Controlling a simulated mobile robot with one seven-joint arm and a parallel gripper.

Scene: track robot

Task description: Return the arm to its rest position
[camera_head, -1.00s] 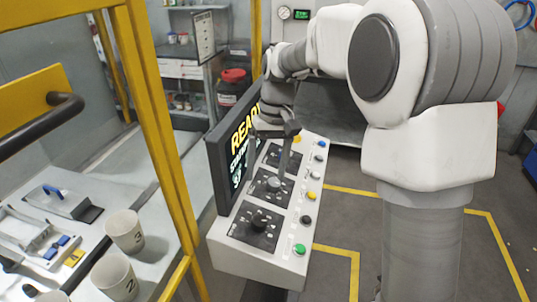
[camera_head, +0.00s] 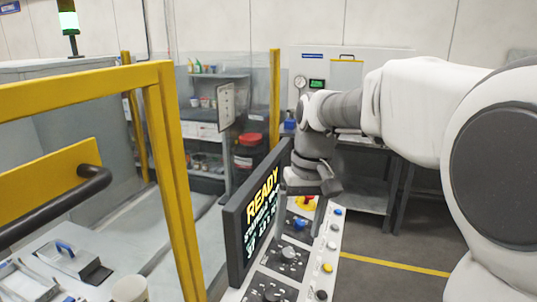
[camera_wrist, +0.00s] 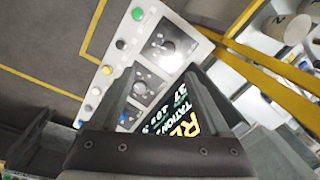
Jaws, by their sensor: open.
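My arm (camera_head: 425,100) is white and grey and reaches in from the right of the head view, bent down at the wrist. My gripper (camera_head: 314,184) hangs at the far part of the control console (camera_head: 322,250), right of its screen; its fingers are hard to make out there. In the wrist view my gripper (camera_wrist: 155,85) shows two grey fingers spread apart with nothing between them. The console (camera_wrist: 185,25) with its dials and coloured buttons lies beyond them. The screen (camera_head: 255,212) reads READY.
A yellow guard frame (camera_head: 168,150) with a dark handle stands at the left. A cup (camera_head: 130,289) sits behind it. Shelves (camera_head: 220,128) and a grey workbench (camera_head: 362,190) stand at the back. Floor right of the console is clear, with a yellow line (camera_head: 395,263).

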